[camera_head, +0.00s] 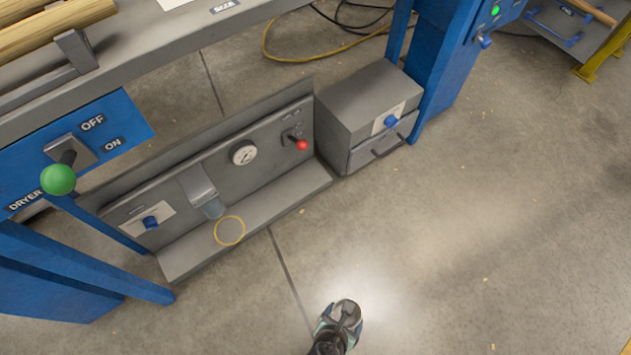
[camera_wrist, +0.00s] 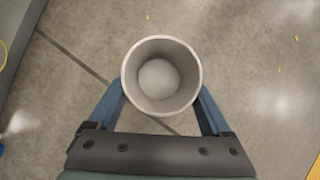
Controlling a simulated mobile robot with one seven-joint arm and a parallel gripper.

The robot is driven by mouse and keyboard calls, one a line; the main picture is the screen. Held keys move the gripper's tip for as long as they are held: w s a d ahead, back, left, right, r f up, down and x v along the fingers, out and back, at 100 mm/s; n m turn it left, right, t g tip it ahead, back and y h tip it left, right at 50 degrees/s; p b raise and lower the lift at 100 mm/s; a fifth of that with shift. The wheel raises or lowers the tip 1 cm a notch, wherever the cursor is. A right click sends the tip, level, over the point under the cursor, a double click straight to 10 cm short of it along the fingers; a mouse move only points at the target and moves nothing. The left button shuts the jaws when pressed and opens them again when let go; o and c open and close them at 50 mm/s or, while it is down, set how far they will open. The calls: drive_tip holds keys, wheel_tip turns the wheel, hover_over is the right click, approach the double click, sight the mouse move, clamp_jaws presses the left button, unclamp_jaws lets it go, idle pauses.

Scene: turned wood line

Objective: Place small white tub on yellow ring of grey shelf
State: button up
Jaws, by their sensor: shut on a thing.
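The small white tub shows in the wrist view (camera_wrist: 187,103) as a round, open-topped cup, looking empty, seen from above. My gripper (camera_wrist: 162,100) is shut on the tub, with one blue finger on each side of it. In the head view my gripper (camera_head: 342,318) is at the bottom centre, over the floor; the tub is hard to make out there. The yellow ring (camera_head: 230,230) is a thin circle on the ledge of the grey shelf (camera_head: 285,201), up and left of my gripper. The ring looks empty.
A spout (camera_head: 200,186) overhangs the shelf near the ring. A gauge (camera_head: 243,153), a red-knobbed lever (camera_head: 301,144) and a blue knob (camera_head: 150,221) are on the back panel. A grey drawer box (camera_head: 362,105) stands right of the shelf. Open floor (camera_head: 480,250) lies to the right.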

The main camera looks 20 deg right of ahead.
drive_tip(key=w+d+r+m+g+p, duration=0.25)
drive_tip(key=w+r+m+p, duration=0.35)
drive_tip(key=r, duration=0.5)
drive_tip(key=w+d+r+m+g+p, duration=0.2)
drive_tip(key=w+d+r+m+p, duration=0.15)
drive_tip(key=r+p, duration=0.6)
drive_tip(key=w+d+r+m+g+p, duration=0.25)
drive_tip(key=w+r+p, duration=0.2)
drive_tip(key=r, duration=0.95)
drive_tip(key=a+r+m+g+y+p, duration=0.1)
drive_tip(key=a+r+m+p, duration=0.3)
drive_tip(key=r, duration=0.6)
drive_tip(key=a+r+m+g+y+p, duration=0.1)
drive_tip(key=a+r+m+y+p, duration=0.1)
drive_tip(key=a+r+m+p, duration=0.3)
drive_tip(key=w+a+r+m+y+p, duration=0.1)
drive_tip(key=a+r+m+p, duration=0.3)
drive_tip(key=a+r+p, duration=0.6)
wheel_tip(320, 180, up, 6)
drive_tip(key=shift+r+m+g+y+p, duration=0.1)
drive_tip(key=shift+m+g+y+p, duration=0.2)
drive_tip(key=shift+m+g+p, duration=0.15)
